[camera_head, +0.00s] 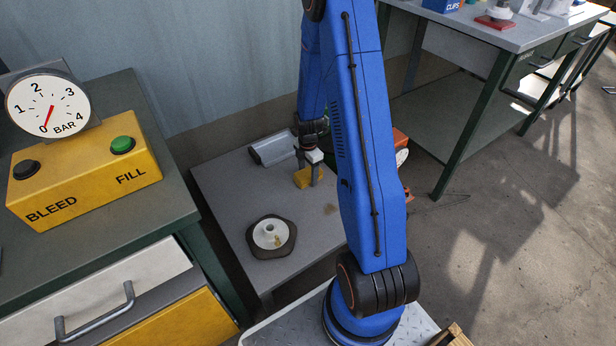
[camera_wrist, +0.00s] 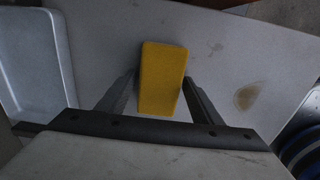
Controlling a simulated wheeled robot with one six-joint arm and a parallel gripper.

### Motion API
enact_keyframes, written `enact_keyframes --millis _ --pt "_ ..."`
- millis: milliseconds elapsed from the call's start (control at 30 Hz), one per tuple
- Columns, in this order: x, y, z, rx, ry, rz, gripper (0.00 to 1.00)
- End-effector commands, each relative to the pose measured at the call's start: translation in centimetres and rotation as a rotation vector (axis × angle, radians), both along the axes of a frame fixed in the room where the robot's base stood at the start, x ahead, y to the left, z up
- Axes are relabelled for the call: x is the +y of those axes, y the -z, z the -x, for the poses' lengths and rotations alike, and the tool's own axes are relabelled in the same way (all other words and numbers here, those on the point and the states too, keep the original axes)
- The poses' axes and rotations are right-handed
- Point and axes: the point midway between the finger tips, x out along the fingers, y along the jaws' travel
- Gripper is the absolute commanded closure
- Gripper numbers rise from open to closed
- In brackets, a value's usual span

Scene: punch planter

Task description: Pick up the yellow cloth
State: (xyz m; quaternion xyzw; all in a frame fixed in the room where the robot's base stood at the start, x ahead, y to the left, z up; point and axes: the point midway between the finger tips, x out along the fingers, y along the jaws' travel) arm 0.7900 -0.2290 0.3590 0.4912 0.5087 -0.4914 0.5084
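The yellow cloth (camera_wrist: 161,80) is a small folded-looking block lying on the grey low table (camera_wrist: 95,30). In the wrist view it sits between the two dark fingers of my gripper (camera_wrist: 160,77), with its long side pointing away from the wrist. The fingers are spread on either side of it, with narrow gaps near the tips. In the head view the cloth (camera_head: 303,179) shows beside a fingertip of my gripper (camera_head: 310,172), down close to the table. My arm hides part of the table to the right of it.
A grey tray-like thing (camera_head: 272,149) lies behind the cloth. A dark angular piece with a white round centre (camera_head: 271,237) lies nearer. A brown stain (camera_head: 330,209) marks the table. A green bench with a yellow control box (camera_head: 84,180) stands left; another workbench (camera_head: 520,36) stands right.

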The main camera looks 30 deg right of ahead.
Motion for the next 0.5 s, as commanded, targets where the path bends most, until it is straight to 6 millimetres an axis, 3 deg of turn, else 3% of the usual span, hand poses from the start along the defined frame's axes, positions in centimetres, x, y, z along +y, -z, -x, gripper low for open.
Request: enact_keyframes --millis 33,100,200,500 --pt "0.00 -0.01 -0.01 0.000 0.000 0.000 0.54" --pt "0.00 -0.01 -0.01 0.000 0.000 0.000 0.70" --pt "-0.01 -0.02 -0.01 0.000 0.000 0.000 0.76" --pt "-0.02 -0.65 -0.07 -0.002 0.000 0.001 0.76"
